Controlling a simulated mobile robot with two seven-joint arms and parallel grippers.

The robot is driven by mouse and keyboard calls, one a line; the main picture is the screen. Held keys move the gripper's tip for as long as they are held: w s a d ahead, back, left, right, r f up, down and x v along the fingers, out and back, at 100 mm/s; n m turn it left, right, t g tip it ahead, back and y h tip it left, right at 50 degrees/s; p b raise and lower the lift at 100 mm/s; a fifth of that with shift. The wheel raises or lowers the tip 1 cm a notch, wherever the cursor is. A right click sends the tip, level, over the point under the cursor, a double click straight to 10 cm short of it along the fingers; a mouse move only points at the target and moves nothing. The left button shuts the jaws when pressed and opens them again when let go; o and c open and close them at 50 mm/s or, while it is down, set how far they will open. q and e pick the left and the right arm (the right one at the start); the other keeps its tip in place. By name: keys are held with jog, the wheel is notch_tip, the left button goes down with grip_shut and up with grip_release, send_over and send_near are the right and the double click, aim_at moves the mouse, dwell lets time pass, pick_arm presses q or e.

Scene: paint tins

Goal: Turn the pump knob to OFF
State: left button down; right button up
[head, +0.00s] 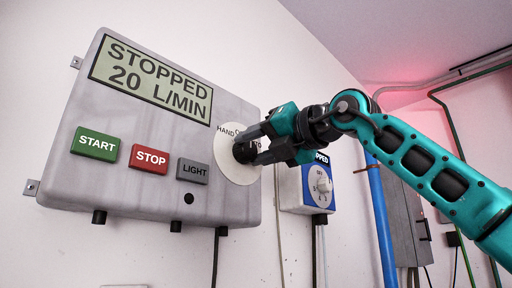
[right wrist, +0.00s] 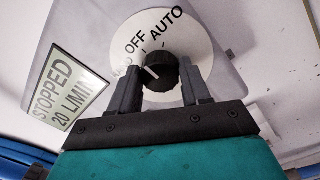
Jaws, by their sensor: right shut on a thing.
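The black pump knob (right wrist: 163,72) sits on a round white dial plate (right wrist: 205,50) marked HAND, OFF and AUTO. My right gripper (right wrist: 160,84) is shut on the knob, one finger on each side. In the right wrist view the knob's white pointer line slants to the upper left, towards the HAND and OFF side; the exact mark is hard to tell. The HAND label is partly hidden by a finger. In the head view the knob (head: 244,153) is at the right of the grey panel (head: 150,205). The panel display (head: 152,80) reads STOPPED 20 L/MIN. My left gripper is not in view.
Green START (head: 96,144), red STOP (head: 149,159) and grey LIGHT (head: 192,171) buttons are on the panel. A blue and white box with its own knob (head: 323,186) hangs just right of it, below my right gripper. A blue pipe (head: 381,225) runs farther right.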

aim_at(252, 149)
jog(key=shift+r, duration=0.1)
jog(key=o, duration=1)
jog(key=shift+o, duration=0.2)
jog(key=b+v, duration=0.1)
jog(key=v, duration=0.3)
jog(key=shift+s+d+f+b, duration=0.15)
jog(key=shift+d+f+b, duration=0.1)
jog(key=shift+b, duration=0.15)
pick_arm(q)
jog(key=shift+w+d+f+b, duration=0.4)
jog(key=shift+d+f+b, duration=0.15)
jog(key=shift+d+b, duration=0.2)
pick_arm(e)
jog(key=v, duration=0.8)
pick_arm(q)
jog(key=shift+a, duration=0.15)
pick_arm(e)
jog(key=shift+s+d+r, duration=0.1)
